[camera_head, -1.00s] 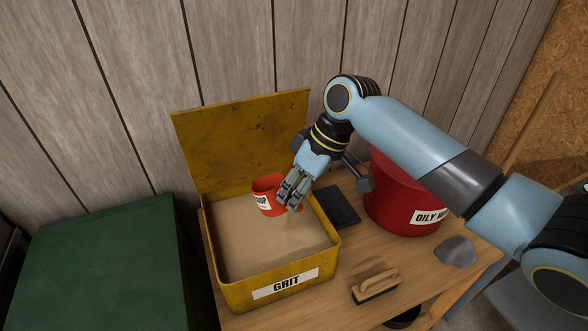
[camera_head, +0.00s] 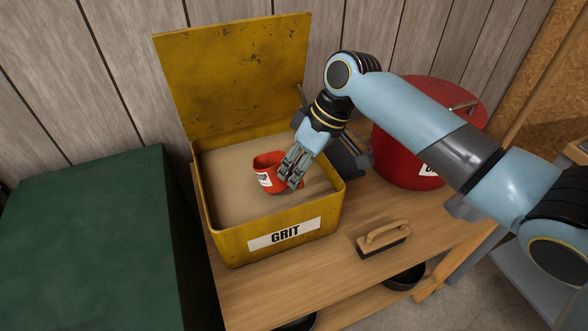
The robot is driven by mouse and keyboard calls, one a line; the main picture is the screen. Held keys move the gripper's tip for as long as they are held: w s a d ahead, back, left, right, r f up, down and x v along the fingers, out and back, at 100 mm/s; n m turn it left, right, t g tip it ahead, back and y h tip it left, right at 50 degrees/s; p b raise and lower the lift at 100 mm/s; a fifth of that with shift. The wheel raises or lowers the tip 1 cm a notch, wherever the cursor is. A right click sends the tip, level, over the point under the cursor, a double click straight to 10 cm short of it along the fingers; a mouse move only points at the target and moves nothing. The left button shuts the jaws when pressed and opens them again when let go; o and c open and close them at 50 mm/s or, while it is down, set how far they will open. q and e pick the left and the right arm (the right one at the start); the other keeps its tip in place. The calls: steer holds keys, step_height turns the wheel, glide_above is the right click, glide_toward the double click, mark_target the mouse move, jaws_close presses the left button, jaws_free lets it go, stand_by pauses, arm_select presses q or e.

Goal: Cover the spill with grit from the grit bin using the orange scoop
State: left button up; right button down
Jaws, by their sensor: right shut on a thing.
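The yellow grit bin (camera_head: 222,244) stands on the wooden bench with its lid (camera_head: 235,80) raised against the wall. Pale grit (camera_head: 226,190) fills much of its inside. The orange-red scoop (camera_head: 265,181), with a white label, is inside the bin, at or just over the grit. I cannot tell how deep it sits or whether it holds grit. My right gripper (camera_head: 288,182) is shut on the scoop at its right side, reaching over the bin's right part. My left gripper is not in view. No spill shows in this view.
A red oily-waste can (camera_head: 398,165) stands right of the bin, partly behind my right arm. A wooden-handled brush (camera_head: 384,240) lies on the bench (camera_head: 300,280) in front. A green cabinet (camera_head: 90,245) is at the left. Dark pans (camera_head: 405,278) show below.

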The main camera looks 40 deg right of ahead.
steer(key=shift+f+b, duration=1.55)
steer(key=shift+f, duration=1.7)
steer(key=shift+r, duration=0.1)
steer(key=shift+t, duration=0.7)
step_height(320, 180, up, 4)
steer(key=p, duration=0.4)
steer(key=shift+r, duration=0.25)
steer(key=shift+n+t+y, duration=0.3)
steer(key=shift+t+y, duration=0.2)
steer(key=shift+t, duration=0.4)
steer(key=shift+r+p, duration=1.75)
steer(key=shift+r, duration=1)
step_height(320, 180, up, 6)
steer(key=p, duration=0.5)
steer(key=shift+f, duration=0.1)
